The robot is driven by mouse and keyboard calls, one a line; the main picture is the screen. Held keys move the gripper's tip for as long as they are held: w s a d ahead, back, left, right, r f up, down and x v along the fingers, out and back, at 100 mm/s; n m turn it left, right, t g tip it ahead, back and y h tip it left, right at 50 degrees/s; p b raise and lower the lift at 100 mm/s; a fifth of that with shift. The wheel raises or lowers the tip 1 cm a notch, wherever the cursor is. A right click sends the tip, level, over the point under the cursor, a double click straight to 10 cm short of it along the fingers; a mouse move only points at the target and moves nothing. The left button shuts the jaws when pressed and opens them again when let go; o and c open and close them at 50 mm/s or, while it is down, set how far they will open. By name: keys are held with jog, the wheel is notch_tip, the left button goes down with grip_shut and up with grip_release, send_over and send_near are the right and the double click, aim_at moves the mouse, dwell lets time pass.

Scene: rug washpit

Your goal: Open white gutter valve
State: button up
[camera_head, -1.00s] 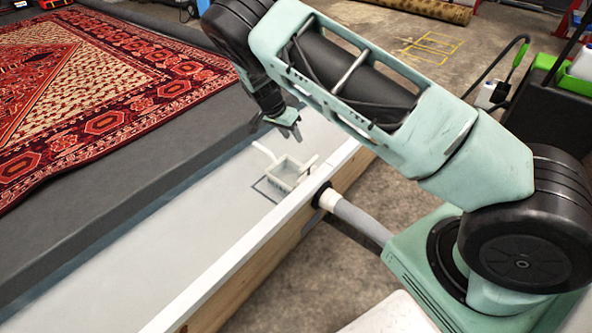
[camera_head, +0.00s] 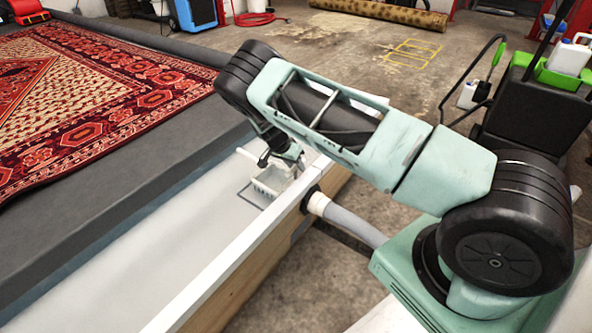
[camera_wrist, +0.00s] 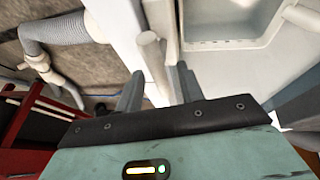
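The white gutter valve (camera_head: 268,187) is a small box-like fitting with short white bars, set in the pale gutter close to its wooden outer wall. My gripper (camera_head: 287,160) is down at the valve and partly covers its far side. In the wrist view my gripper (camera_wrist: 158,82) has its two fingers apart. A white rounded bar (camera_wrist: 151,58) of the valve stands in line with the gap between them. I see space beside the bar, and cannot tell whether either finger touches it. The white box (camera_wrist: 225,42) of the valve lies to the right of the fingers.
A grey hose (camera_head: 352,222) joins the outer wall (camera_head: 245,265) beside the valve. A red patterned rug (camera_head: 100,110) lies on the grey platform to the left. A black cart (camera_head: 535,105) stands at the right. Concrete floor beyond the gutter is mostly clear.

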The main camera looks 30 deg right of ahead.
jog(key=shift+x, duration=0.8)
grip_shut()
notch_tip(320, 180, up, 6)
jog(key=p, duration=0.3)
jog(key=shift+f, duration=0.1)
grip_release()
jog(key=shift+a, duration=0.1)
jog(key=p+v, duration=0.4)
jog(key=v, duration=1.3)
